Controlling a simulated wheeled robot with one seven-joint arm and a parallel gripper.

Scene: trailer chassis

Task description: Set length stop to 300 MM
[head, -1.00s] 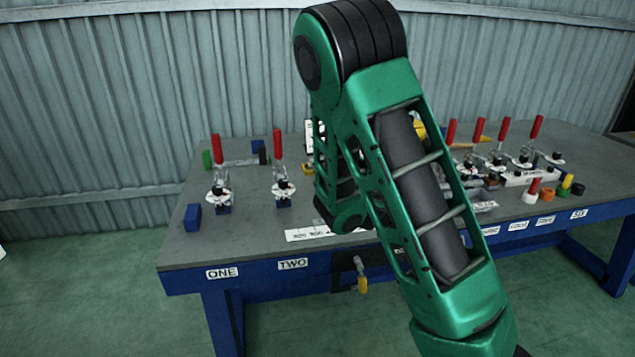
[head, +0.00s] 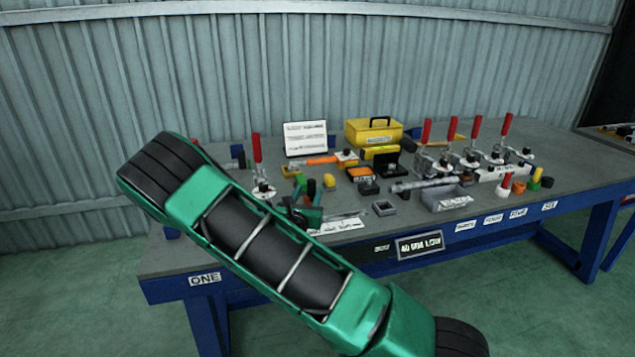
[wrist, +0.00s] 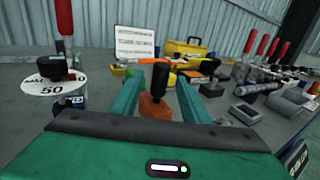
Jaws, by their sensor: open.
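My gripper (head: 302,190) is low over the bench near its front, mostly behind my own arm in the head view. In the wrist view its two green fingers (wrist: 160,98) stand apart, open. A black-topped piece with an orange base (wrist: 157,104) shows between or just beyond the fingers; I cannot tell which, and no grip shows. A white printed strip (head: 338,222) lies on the bench beside the gripper; its marks are too small to read. I cannot tell which piece is the length stop, and no 300 MM mark is legible.
A red-handled clamp (wrist: 65,35) with a white disc marked 50 (wrist: 52,90) stands close at left. Several red-handled clamps (head: 478,140) stand at right.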

